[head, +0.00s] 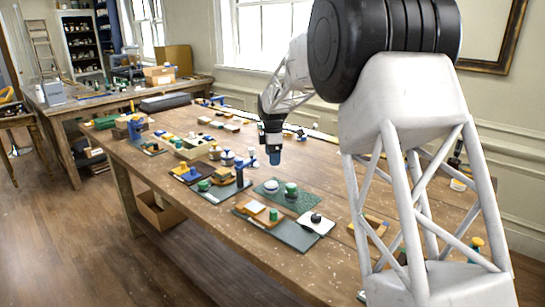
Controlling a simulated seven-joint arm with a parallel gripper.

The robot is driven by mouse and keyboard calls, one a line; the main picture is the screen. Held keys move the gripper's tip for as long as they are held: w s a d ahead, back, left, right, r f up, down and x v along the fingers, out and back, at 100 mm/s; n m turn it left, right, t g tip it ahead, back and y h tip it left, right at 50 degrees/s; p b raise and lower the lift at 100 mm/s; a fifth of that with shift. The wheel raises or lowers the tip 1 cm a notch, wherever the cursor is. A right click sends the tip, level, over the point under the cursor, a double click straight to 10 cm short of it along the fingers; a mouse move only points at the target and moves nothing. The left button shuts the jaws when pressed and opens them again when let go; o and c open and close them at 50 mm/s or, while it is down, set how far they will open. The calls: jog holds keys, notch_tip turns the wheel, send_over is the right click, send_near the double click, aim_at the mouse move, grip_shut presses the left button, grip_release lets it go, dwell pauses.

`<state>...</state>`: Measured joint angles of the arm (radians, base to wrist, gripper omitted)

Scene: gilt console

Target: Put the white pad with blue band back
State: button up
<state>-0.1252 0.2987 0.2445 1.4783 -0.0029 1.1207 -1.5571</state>
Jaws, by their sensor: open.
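My gripper (274,160) points down over the back middle of the wooden table. Its fingers are small here; they look open, and I see nothing clearly held. Below it, a green mat (297,205) bears a small round whitish piece (271,186) with a bluish tint and a green-and-white piece (291,191). The whitish piece may be the white pad with blue band, but its band is too small to make out. Other small white and blue pieces (228,157) stand left of the gripper. I cannot tell which place the pad belongs to.
A dark tray (294,236) at the front edge holds an orange block, a green piece and a white plate (317,223) with a black knob. Several trays with small pieces crowd the left.

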dwell(0.5)
jog(key=s+d+r+m, duration=0.3)
jog(key=s, duration=0.6)
jog(key=s+d+r+m+t, duration=0.1)
jog(key=s+d+r+m, duration=0.2)
jog(key=s, duration=0.7)
jog(key=s+d+r+m, duration=0.2)
jog(key=s+r+m, duration=0.15)
jog(key=s, duration=0.55)
jog(key=s+d+f+m, duration=0.1)
jog(key=s+f+m, duration=0.1)
jog(key=s, duration=0.8)
jog(key=s+d+f+m+t, duration=0.1)
jog(key=s+m, duration=0.3)
jog(key=s, duration=0.7)
jog(key=s+d+f+m, duration=0.1)
jog(key=s+f+m, duration=0.2)
jog(key=s, duration=0.7)
jog(key=shift+s+d+m+t, duration=0.3)
jog(key=shift+s+m, duration=0.05)
jog(key=shift+m, duration=0.1)
